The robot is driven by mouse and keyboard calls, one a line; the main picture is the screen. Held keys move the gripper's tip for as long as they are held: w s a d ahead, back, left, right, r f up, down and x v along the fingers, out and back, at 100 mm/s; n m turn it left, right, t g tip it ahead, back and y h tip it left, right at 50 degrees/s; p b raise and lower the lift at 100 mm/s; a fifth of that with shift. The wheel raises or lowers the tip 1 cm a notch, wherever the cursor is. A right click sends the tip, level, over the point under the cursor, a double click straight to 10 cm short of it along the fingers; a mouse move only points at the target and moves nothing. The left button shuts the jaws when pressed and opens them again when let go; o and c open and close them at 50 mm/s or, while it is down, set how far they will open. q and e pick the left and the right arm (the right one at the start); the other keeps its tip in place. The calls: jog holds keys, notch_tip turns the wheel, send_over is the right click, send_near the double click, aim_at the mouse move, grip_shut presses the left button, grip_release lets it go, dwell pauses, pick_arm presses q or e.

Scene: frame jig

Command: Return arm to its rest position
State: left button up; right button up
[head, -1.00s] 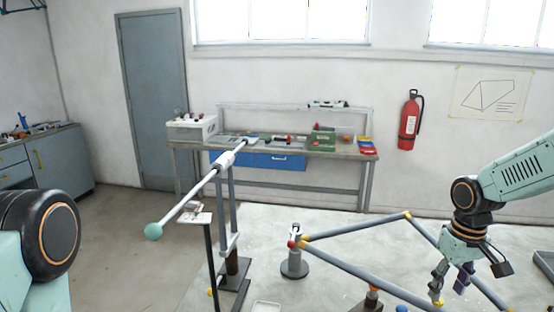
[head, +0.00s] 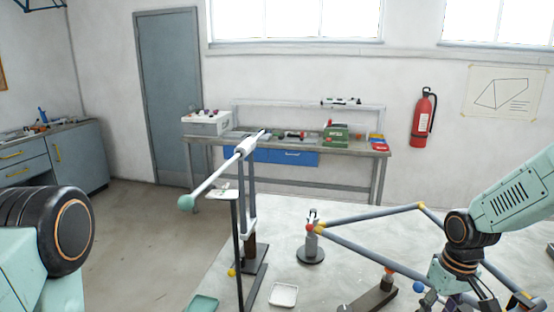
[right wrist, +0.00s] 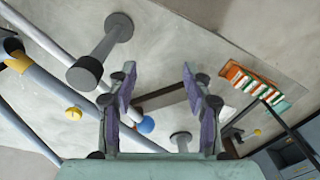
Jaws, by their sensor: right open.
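My right arm comes in from the right in the head view, with its gripper (head: 462,302) low over the frame of grey tubes (head: 375,250); its fingertips are cut off by the bottom edge. In the right wrist view this gripper (right wrist: 158,75) is open, with nothing between its two purple-padded fingers. Grey tubes with yellow joints (right wrist: 18,62) lie to its left there. Part of my left arm shows at the head view's left edge, but its gripper is out of view.
A white rod with a green ball end (head: 187,203) rests on a dark stand. A black-based post (head: 311,255) stands by the frame's red corner. A white tray (head: 283,295) sits at the bottom. A workbench (head: 350,150) and fire extinguisher (head: 422,118) are behind.

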jog(key=s+a+f+b, duration=0.3)
jog(key=s+a+f, duration=0.1)
jog(key=f, duration=0.4)
jog(key=s+a+f+y+b, duration=0.1)
jog(key=s+a+f+b, duration=0.25)
jog(key=f, duration=0.35)
jog(key=s+a+f+b, duration=0.3)
jog(key=f, duration=0.5)
jog(key=s+a+f+m+h+b, duration=0.1)
jog(key=s+a+f+b, duration=0.2)
jog(key=s+f+b, duration=0.8)
jog(key=s+f, duration=0.3)
jog(key=s, duration=0.4)
jog(key=shift+f+h, duration=0.25)
jog(key=shift+h, duration=0.05)
jog(key=shift+s, duration=0.15)
